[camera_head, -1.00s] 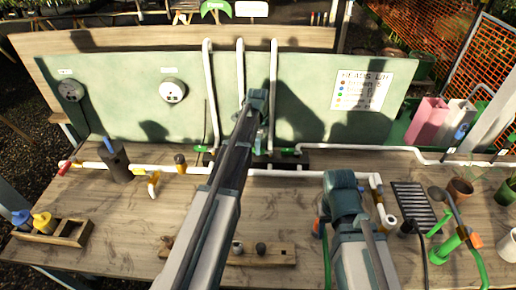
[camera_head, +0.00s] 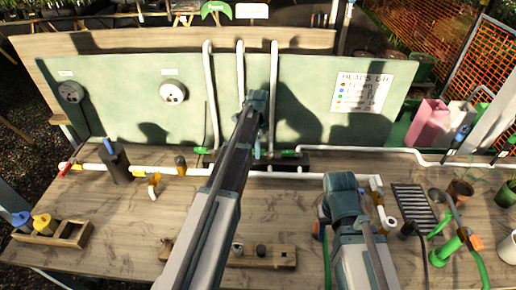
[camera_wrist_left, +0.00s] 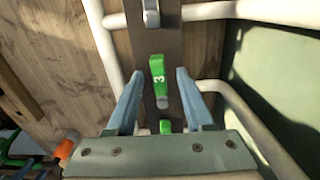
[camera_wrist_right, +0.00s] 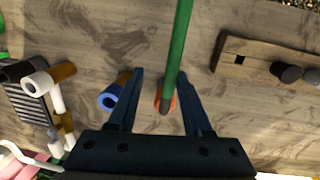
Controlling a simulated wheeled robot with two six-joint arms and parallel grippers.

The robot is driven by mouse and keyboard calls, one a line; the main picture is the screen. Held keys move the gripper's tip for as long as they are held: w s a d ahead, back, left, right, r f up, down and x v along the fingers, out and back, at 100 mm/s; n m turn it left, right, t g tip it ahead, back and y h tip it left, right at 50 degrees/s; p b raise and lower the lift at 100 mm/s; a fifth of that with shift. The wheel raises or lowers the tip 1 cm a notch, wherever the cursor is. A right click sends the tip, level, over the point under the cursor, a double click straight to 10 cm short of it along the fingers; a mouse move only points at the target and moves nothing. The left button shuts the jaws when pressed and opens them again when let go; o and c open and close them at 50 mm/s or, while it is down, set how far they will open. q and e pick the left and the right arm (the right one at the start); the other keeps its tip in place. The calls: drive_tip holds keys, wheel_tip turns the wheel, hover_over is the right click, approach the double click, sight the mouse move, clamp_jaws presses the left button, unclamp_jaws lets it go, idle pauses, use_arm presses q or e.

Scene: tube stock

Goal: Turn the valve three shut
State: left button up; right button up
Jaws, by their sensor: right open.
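Valve three's green handle (camera_wrist_left: 157,68), marked with a white 3, shows in the left wrist view on a dark mounting strip (camera_wrist_left: 153,38). It lies lengthwise along the strip. My left gripper (camera_wrist_left: 158,80) is open, with one finger on each side of this handle; I cannot tell whether either finger touches it. In the head view my left gripper (camera_head: 257,145) is over the valve row at the foot of the green panel and hides part of it. My right gripper (camera_wrist_right: 165,80) is open above the table, with a green rod (camera_wrist_right: 180,45) and an orange end piece below or between its fingers.
A neighbouring green handle (camera_wrist_left: 166,127) is partly hidden by my left gripper; a grey lever (camera_wrist_left: 150,12) sits at the strip's other end. White pipes (camera_head: 208,90) rise up the green panel (camera_head: 310,75). A wooden block (camera_head: 275,256) lies at the front.

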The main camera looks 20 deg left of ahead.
use_arm(q)
drive_tip(key=shift+r, duration=0.15)
wheel_tip(320, 180, up, 14)
drive_tip(key=p, duration=1.3)
drive_tip(key=shift+f+p, duration=0.2)
drive_tip(key=shift+p, duration=0.2)
drive_tip(key=s+d+f+n+b, duration=0.3)
drive_tip(key=s+d, duration=0.3)
drive_tip(key=s, duration=0.3)
drive_tip(key=s+d+f+n+b, duration=0.4)
drive_tip(key=s+d, duration=0.3)
drive_tip(key=s, duration=0.2)
drive_tip(key=s+d+f+n+y+b, duration=0.1)
drive_tip(key=s+d+f+n+b, duration=0.3)
drive_tip(key=s, duration=0.5)
drive_tip(key=shift+s+d+f+b, duration=0.2)
drive_tip(key=shift+d+f+b, duration=0.4)
drive_tip(key=shift+d, duration=0.6)
